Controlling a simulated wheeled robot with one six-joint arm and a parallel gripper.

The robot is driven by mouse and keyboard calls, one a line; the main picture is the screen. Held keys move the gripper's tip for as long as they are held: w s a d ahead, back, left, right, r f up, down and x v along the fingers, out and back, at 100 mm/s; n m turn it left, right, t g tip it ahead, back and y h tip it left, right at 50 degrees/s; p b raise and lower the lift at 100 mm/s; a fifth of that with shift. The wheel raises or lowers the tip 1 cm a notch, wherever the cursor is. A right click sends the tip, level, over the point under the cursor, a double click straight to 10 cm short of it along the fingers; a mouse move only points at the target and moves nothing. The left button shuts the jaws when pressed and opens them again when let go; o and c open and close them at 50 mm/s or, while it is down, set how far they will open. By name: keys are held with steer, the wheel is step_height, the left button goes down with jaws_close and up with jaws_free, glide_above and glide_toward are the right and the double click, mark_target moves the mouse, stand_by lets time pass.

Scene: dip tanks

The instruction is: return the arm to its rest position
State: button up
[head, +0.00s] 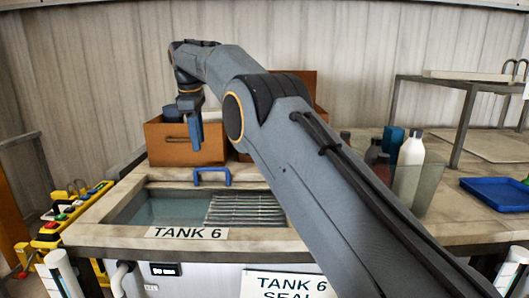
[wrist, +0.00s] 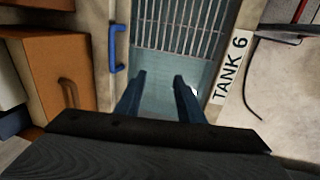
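My gripper (wrist: 162,82) shows in the wrist view with its two blue fingers apart and nothing between them. It points down above the tank (wrist: 152,75), over the open liquid beside the metal grating (wrist: 180,25). In the head view my arm reaches from the lower right to the back left, and the blue gripper fingers (head: 195,131) hang in front of a brown box. The tank (head: 150,208), labelled TANK 6, lies below and in front of them. Only part of the fingers shows in the head view.
A blue handle (head: 212,174) stands on the tank's back rim. Brown boxes (head: 165,150) stand behind it. Yellow equipment (head: 60,222) is at the left.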

steer(key=s+d+f+m, duration=0.1)
steer(key=d+f+m, duration=0.15)
steer(key=d, duration=0.55)
steer(key=s+d+f+m, duration=0.1)
steer(key=d+f+m, duration=0.15)
steer(key=d, duration=0.55)
steer(key=s+d+f+m, duration=0.3)
steer(key=s+d, duration=0.2)
steer(key=d, duration=0.1)
steer(key=s+d+f+m, duration=0.2)
steer(key=s+d+m, duration=0.15)
steer(key=d, duration=0.35)
steer(key=s+d+f+m, duration=0.2)
steer(key=s+d+f, duration=0.15)
steer(key=s, duration=0.45)
steer(key=s+d+f+m, duration=0.2)
steer(key=s+d+f, duration=0.15)
steer(key=s, duration=0.45)
steer(key=s+d+f+m, duration=0.2)
steer(key=s+d, duration=0.3)
steer(key=s, duration=0.3)
step_height(320, 180, down, 12)
steer(key=b, duration=1)
steer(key=shift+s+g, duration=0.4)
